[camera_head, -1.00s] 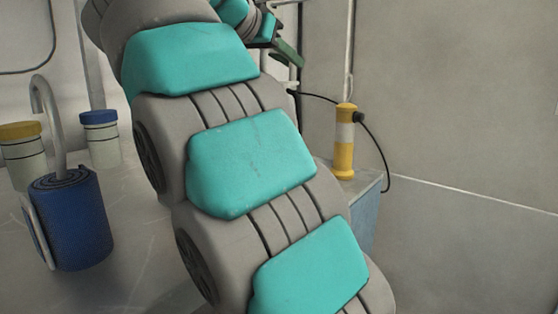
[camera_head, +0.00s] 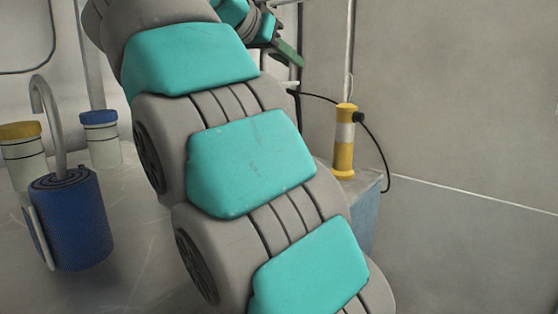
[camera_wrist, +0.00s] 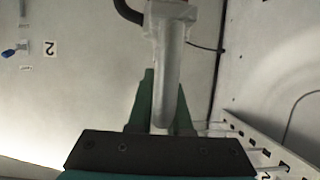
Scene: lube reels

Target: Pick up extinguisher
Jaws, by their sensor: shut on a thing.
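My gripper (camera_head: 287,52) shows at the top of the head view, mostly hidden behind my arm, with one green finger clear. In the wrist view its two green fingers (camera_wrist: 164,92) are shut on a pale grey, rod-like part (camera_wrist: 167,62), which lies between them. A dark hose or pipe (camera_wrist: 128,10) curves near its upper end. I cannot tell whether this part belongs to an extinguisher. A yellow and white cylinder (camera_head: 344,145) stands upright on a blue-sided cabinet (camera_head: 365,205), apart from my gripper, with a black hose at its upper right side.
A blue ribbed cylinder (camera_head: 75,225) with a grey hooked pipe stands at left. Pale containers with a yellow lid (camera_head: 20,131) and a blue lid (camera_head: 99,118) are behind it. A wall (camera_head: 470,120) is at right. The wrist view shows a slotted white rail (camera_wrist: 255,145).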

